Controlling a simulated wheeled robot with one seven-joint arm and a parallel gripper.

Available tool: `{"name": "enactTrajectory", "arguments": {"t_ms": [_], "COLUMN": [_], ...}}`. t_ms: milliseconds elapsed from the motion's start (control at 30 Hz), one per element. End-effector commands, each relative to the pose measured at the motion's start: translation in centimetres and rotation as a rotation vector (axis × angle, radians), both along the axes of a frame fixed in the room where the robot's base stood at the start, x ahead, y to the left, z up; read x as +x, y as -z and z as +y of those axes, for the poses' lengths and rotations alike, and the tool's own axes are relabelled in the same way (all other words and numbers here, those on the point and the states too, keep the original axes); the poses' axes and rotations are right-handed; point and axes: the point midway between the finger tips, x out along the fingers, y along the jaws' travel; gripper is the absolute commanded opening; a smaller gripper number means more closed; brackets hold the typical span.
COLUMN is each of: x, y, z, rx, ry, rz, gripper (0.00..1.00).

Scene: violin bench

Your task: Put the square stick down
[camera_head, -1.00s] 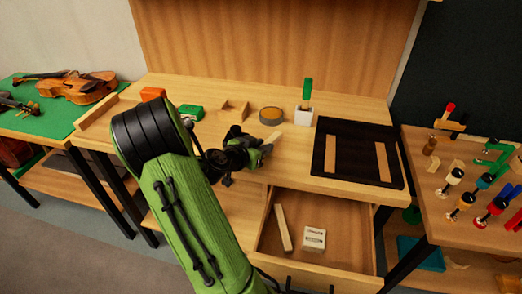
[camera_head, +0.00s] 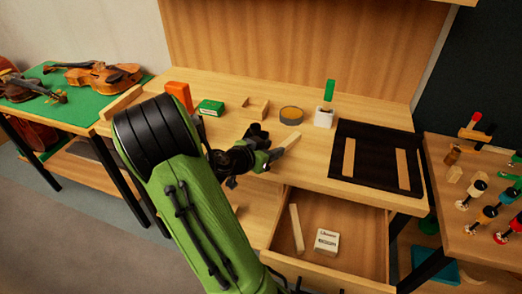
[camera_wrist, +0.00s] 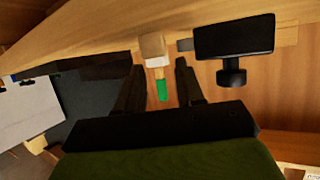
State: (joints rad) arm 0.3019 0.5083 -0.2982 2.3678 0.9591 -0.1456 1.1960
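The square stick, a short pale wooden piece (camera_head: 291,141), shows just off my gripper's fingertips over the bench top in the head view. In the wrist view its pale square end (camera_wrist: 152,45) sits at the top of the gap between the fingertips. My gripper (camera_head: 270,152) is low over the bench near the open drawer. In the wrist view its two dark fingers (camera_wrist: 161,72) stand apart, and the background shows through between them. Whether the stick touches the bench is hard to tell.
Behind the stick are a round tin (camera_head: 291,115) and a white holder (camera_head: 323,118) with a green handle. A black mat (camera_head: 376,166) with wooden strips lies to the right.

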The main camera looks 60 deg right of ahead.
Motion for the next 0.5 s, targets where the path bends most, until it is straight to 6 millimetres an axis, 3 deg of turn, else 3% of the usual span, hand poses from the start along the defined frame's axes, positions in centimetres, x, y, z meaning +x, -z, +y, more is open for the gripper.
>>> {"name": "enactTrajectory", "arguments": {"t_ms": [100, 200, 333, 500], "x": [0.9, 1.3, 1.5, 1.5], "y": [-1.4, -2.2, -2.7, -2.8], "z": [3.1, 4.9, 6.2, 6.5], "rx": [0.001, 0.000, 0.000, -0.001], "ry": [-0.009, -0.005, -0.002, 0.002], "rz": [-0.001, 0.000, -0.002, 0.000], "gripper": [0.37, 0.37, 0.37, 0.37]}}
